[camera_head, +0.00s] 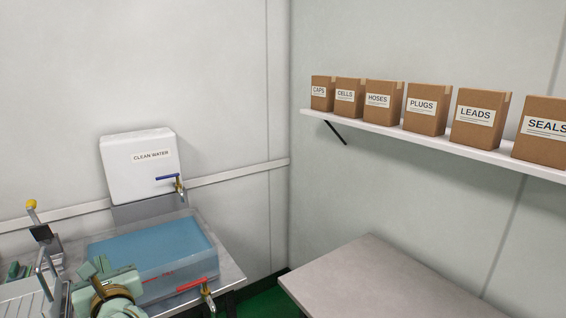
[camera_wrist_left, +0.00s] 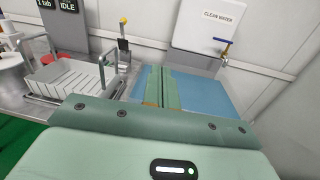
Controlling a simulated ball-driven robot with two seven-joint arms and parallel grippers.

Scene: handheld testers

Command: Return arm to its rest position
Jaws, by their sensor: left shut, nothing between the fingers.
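My left gripper (camera_head: 96,267) is at the bottom left of the head view, pale green, in front of the blue water basin (camera_head: 190,240). In the left wrist view its two green fingers (camera_wrist_left: 162,72) are together with nothing between them, and they overlap the basin (camera_wrist_left: 205,97) in the picture. I cannot tell how high the fingers are above it. My right gripper is in neither view.
A white clean water tank (camera_head: 140,165) with a blue-handled tap stands behind the basin. A red-handled tap (camera_head: 195,285) is at its front. A white rack (camera_wrist_left: 70,78) stands left. The grey table (camera_head: 375,285) at right looks bare. A shelf (camera_head: 400,135) holds several labelled boxes.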

